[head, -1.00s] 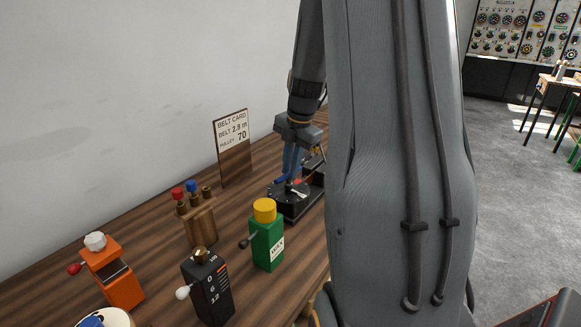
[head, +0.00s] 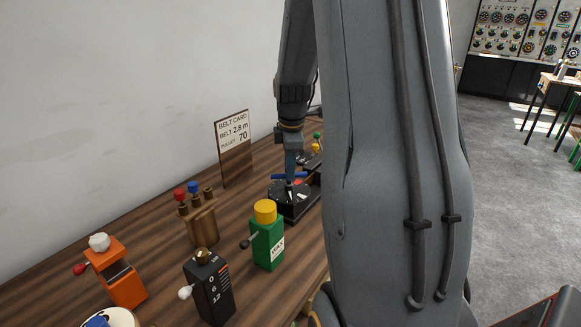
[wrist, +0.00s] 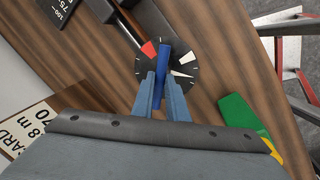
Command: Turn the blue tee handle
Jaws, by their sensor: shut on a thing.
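The blue tee handle (wrist: 164,62) stands over a round black dial with white marks (wrist: 180,88) in the wrist view. My gripper (wrist: 160,85) is shut on the handle, one finger on each side of the bar. In the head view the handle (head: 283,176) sits on top of the black dial box (head: 294,208), and my gripper (head: 290,171) comes down on it from above. The handle's stem is mostly hidden.
A black counter box (head: 211,290), an orange device (head: 122,279), a brown block with knobs (head: 199,222) and a belt card (head: 234,149) stand to the left on the wooden bench.

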